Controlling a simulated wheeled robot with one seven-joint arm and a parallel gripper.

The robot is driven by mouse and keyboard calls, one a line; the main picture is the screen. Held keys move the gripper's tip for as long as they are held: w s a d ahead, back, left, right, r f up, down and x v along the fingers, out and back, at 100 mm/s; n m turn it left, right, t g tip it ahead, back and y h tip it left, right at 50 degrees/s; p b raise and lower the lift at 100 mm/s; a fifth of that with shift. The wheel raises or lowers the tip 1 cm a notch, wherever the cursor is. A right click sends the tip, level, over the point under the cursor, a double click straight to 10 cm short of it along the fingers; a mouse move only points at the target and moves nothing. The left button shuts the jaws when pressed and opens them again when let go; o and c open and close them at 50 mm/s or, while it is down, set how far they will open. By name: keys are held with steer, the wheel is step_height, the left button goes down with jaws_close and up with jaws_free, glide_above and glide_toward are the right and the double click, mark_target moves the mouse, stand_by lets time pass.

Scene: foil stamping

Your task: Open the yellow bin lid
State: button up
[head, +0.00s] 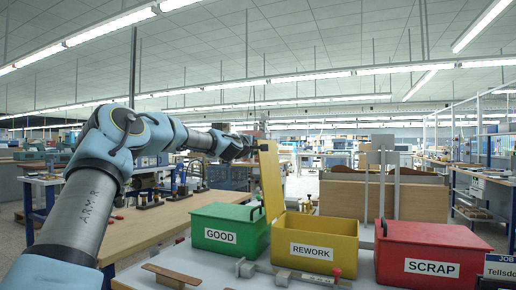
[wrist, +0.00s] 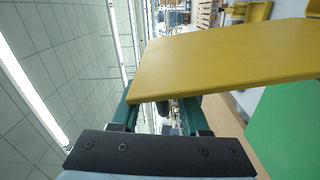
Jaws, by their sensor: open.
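The yellow bin (head: 315,238), labelled REWORK, stands between the green and red bins. Its yellow lid (head: 271,182) stands raised, close to upright, at the bin's left side, and the bin's top is uncovered. My gripper (head: 247,147) is at the upper left edge of the lid, with the arm reaching in from the left. In the wrist view the lid (wrist: 225,65) spans the upper right and crosses in front of my gripper (wrist: 160,112), hiding its fingertips. The fingers are apart. I cannot tell whether they touch the lid.
The green GOOD bin (head: 225,232) with its lid down is close on the left. The red SCRAP bin (head: 432,256) with its lid down is on the right. A metal bar tool (head: 290,275) lies in front. A wooden bench (head: 155,220) stands behind left.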

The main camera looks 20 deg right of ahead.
steer(key=b+v, duration=1)
steer(key=b, duration=0.4)
steer(key=shift+s+a, duration=0.3)
stand_by(0.3)
